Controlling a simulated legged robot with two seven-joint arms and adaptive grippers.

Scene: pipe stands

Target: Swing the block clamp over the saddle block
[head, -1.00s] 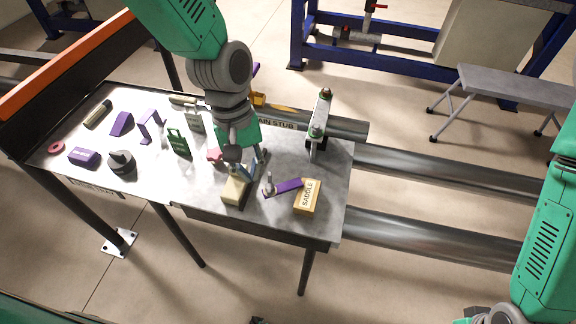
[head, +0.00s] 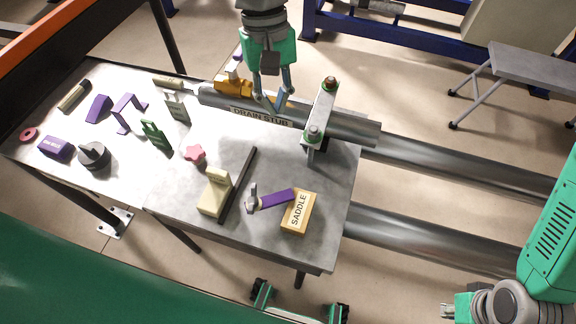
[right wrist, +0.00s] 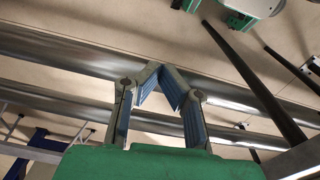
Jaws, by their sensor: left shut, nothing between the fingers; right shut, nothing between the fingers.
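The block clamp (head: 275,200) is a purple bar with a grey upright post at its left end. Its right end reaches the upper left edge of the saddle block (head: 297,214), a tan block marked SADDLE. From this angle I cannot tell how far it lies over the block's top. My left gripper (head: 274,105) is shut and empty, above the pipe marked DRAIN STUB, well behind the clamp. My right gripper (head: 446,311) is low at the right, away from the table. In the right wrist view the right gripper (right wrist: 158,68) is shut and empty.
A cream block (head: 211,203) and a dark bar (head: 237,186) are left of the clamp. A pink knob (head: 195,153) lies behind them. The drain stub pipe (head: 345,126) and an upright bracket (head: 322,110) stand at the back. Long pipes (head: 455,170) run right of the table.

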